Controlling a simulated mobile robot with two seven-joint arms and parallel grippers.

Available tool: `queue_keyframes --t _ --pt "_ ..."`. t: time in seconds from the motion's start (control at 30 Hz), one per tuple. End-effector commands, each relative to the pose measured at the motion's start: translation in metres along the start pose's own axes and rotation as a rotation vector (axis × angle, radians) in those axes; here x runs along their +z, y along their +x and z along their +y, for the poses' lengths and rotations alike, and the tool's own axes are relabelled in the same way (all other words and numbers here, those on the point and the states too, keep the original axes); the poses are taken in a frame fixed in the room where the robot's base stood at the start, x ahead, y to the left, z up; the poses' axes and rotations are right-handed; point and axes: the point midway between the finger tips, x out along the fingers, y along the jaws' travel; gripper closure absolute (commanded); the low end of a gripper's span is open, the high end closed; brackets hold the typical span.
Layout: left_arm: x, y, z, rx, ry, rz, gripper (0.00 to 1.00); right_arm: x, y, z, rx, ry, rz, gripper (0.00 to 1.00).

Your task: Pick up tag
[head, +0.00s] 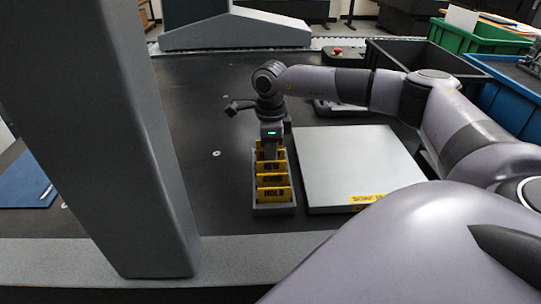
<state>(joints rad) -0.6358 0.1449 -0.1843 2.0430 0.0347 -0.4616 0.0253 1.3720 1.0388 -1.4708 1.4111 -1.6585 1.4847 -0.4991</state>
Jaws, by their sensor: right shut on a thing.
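Several yellow tags (273,193) with black lettering stand in a row in a narrow grey rack (273,210) on the dark table. The front tag appears to read HOLD. My right gripper (271,150) points down over the back part of the rack. It is shut on a yellow tag (259,150) there, whose face is mostly hidden by the fingers. Whether that tag is clear of the rack cannot be told. My left gripper is out of the picture.
A light grey plate (355,160) with a yellow label lies right of the rack. A large grey column (105,130) stands at left. Black, green (480,36) and blue (505,90) bins stand at the back right. Dark table left of the rack is bare.

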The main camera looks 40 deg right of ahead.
Motion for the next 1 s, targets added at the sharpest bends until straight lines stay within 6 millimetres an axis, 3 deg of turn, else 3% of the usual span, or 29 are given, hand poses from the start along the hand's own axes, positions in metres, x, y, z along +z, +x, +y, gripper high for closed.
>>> queue_keyframes --t 0.13,0.27,0.7,1.0 --pt "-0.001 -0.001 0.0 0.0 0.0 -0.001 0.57 0.001 -0.008 0.0 -0.002 0.0 -0.002 1.0" --pt "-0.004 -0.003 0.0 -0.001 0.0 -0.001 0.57 0.001 -0.031 -0.001 -0.003 0.0 -0.005 1.0" --pt "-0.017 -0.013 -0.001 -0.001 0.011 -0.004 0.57 0.001 -0.153 0.0 -0.003 -0.001 -0.004 1.0" --pt "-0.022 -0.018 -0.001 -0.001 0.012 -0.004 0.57 0.001 -0.197 0.0 -0.001 -0.001 -0.001 1.0"
